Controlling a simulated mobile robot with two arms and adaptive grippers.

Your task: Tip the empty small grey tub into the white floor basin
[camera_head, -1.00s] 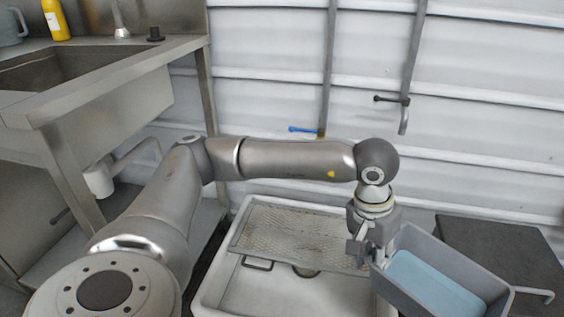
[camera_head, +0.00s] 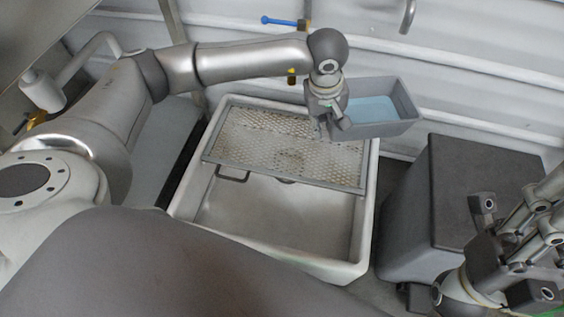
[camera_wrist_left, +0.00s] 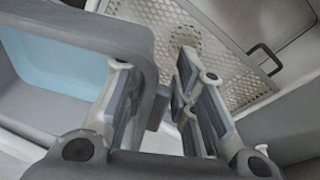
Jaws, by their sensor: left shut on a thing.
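The small grey tub (camera_head: 384,129) is held about level above the back right corner of the white floor basin (camera_head: 362,222). A light blue surface that looks like liquid shows inside the tub. My left gripper (camera_head: 338,122) is shut on the tub's near left wall. In the left wrist view the tub's rim (camera_wrist_left: 142,45) lies between the fingers of my left gripper (camera_wrist_left: 160,92). The basin's front part looks empty. My right gripper (camera_head: 512,248) is at the lower right, away from the tub, and I cannot tell how far its fingers are apart.
A perforated metal grate (camera_head: 270,145) with a handle covers the back part of the basin. A dark grey box (camera_head: 465,185) stands right of the basin. The corrugated white wall (camera_head: 470,60) is close behind the tub. A blue-handled valve (camera_head: 285,22) is on the wall.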

